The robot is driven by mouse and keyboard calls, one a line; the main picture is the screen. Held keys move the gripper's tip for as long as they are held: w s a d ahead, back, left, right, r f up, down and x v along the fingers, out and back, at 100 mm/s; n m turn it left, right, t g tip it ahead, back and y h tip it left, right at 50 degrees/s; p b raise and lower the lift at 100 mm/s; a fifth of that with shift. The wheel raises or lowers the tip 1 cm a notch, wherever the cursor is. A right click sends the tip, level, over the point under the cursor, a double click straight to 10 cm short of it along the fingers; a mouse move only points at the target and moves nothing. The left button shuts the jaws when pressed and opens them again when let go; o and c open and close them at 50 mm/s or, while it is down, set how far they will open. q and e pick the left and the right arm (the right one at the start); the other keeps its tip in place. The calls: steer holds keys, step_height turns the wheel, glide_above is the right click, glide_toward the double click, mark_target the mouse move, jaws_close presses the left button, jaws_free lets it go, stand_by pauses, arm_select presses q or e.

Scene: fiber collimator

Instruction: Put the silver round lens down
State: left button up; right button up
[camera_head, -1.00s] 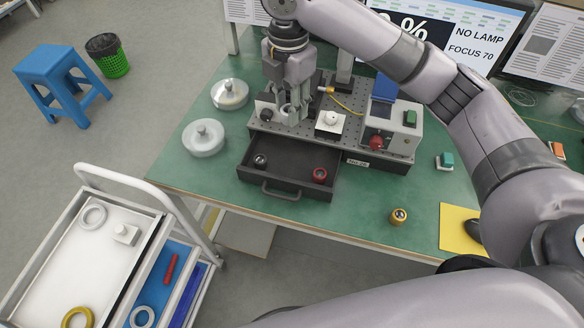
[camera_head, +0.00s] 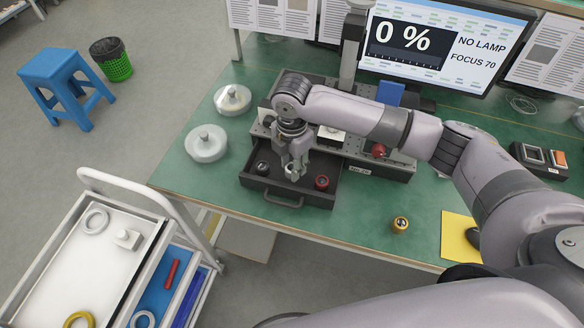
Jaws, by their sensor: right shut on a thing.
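My right gripper (camera_head: 293,169) reaches in from the right, pointing down over the open dark drawer (camera_head: 285,201) at the front of the bench unit. It is shut on a small silver round lens (camera_head: 292,173), mostly covered by the fingers. Whether the lens touches the drawer floor I cannot tell. In the drawer, a small black round part (camera_head: 262,168) lies to the left of the gripper and a red round part (camera_head: 321,183) to the right. My left gripper is not in view.
Two white lidded dishes (camera_head: 206,143) stand left of the unit on the green table (camera_head: 350,226). A gold cylinder (camera_head: 400,224) and a yellow mat (camera_head: 459,240) are at the front right. A monitor (camera_head: 440,45) reading 0 % stands behind. A white cart (camera_head: 70,250) is at the lower left.

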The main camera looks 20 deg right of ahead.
steer(key=shift+f, duration=1.15)
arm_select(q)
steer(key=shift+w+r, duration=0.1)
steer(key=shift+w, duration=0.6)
arm_select(e)
steer(key=shift+f, duration=0.1)
steer(key=o, duration=0.8)
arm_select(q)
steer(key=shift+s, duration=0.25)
arm_select(e)
steer(key=shift+r, duration=0.55)
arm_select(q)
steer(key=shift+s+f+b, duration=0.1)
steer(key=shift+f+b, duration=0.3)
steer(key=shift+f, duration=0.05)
arm_select(e)
step_height(320, 180, up, 11)
